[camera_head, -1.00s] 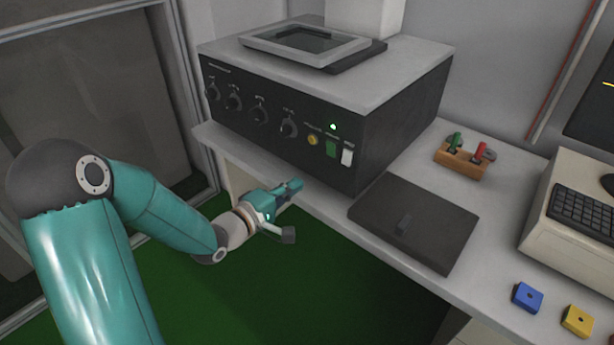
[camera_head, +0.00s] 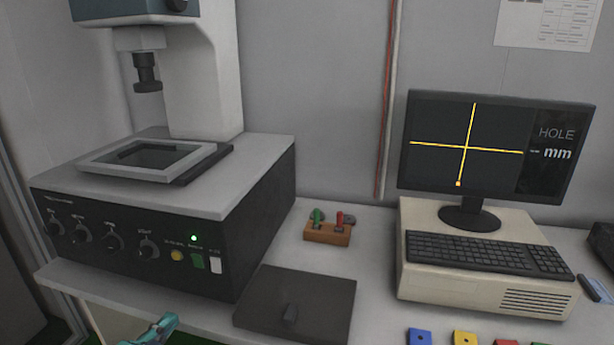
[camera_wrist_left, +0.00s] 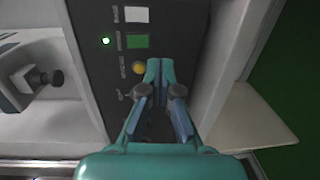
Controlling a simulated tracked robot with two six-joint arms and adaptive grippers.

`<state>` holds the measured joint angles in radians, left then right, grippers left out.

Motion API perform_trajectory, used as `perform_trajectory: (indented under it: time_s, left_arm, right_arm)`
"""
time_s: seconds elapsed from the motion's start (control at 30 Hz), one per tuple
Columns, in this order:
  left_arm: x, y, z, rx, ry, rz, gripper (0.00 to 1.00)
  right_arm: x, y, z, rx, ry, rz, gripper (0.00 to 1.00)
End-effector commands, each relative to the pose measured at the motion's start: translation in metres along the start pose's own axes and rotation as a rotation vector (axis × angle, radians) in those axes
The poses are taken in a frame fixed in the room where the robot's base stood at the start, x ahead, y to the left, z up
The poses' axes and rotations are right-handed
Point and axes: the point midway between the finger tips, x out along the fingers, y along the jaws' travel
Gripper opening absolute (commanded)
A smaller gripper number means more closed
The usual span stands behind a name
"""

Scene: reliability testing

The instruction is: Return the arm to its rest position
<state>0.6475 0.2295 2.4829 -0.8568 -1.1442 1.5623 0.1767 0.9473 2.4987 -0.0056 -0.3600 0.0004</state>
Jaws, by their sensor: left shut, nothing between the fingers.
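My left gripper (camera_head: 160,327) shows at the bottom edge of the head view, in front of the microscope base. Only its teal tip end is visible there; the rest of the arm is out of frame. In the left wrist view the gripper (camera_wrist_left: 160,66) has its fingertips together, with nothing between them. It points toward the black control panel (camera_wrist_left: 90,35) with its yellow button (camera_wrist_left: 139,68), green switch and lit green lamp. Whether the tips touch the panel I cannot tell. My right gripper is not in view.
The measuring microscope (camera_head: 200,275) stands on the white bench (camera_head: 380,300). A dark flat plate (camera_head: 325,300) lies beside it. A wooden holder (camera_head: 327,235) with red and green items, a monitor (camera_head: 460,120), a keyboard (camera_head: 485,254) and coloured blocks such as a blue one (camera_head: 420,337) are to the right.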

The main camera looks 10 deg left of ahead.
Motion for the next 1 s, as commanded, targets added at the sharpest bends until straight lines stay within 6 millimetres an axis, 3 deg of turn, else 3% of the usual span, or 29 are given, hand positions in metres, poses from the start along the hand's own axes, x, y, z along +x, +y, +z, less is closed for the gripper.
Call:
perform_trajectory:
  time_s: [0.03,0.13,0.27,0.37,0.5,0.6,0.7,0.83,1.0]
  left_arm:
    - [0.008,0.005,0.019,-0.023,-0.049,-0.016,0.0]
    - [0.026,-0.005,0.066,-0.093,-0.149,-0.073,0.0]
    - [0.038,-0.056,0.135,-0.126,-0.236,-0.295,0.0]
    - [0.021,-0.115,0.183,0.012,-0.32,-0.532,0.0]
    - [-0.037,-0.19,0.226,0.289,-0.512,-0.837,0.0]
    - [-0.077,-0.224,0.233,0.457,-0.665,-0.977,0.0]
    - [-0.102,-0.238,0.231,0.585,-0.797,-1.04,0.0]
    - [-0.12,-0.242,0.231,0.704,-0.94,-1.047,0.0]
    - [-0.124,-0.242,0.235,0.79,-1.026,-1.009,0.0]
  right_arm:
    - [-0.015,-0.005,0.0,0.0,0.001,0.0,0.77]
    - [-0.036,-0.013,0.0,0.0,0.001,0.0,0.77]
    - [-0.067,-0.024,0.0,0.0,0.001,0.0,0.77]
    - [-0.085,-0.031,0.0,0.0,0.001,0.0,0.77]
    - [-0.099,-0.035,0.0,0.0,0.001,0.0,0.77]
    - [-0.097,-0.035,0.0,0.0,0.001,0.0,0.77]
    - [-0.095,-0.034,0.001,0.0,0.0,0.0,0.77]
    - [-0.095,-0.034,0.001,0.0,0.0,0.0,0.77]
    - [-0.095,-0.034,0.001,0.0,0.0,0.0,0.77]
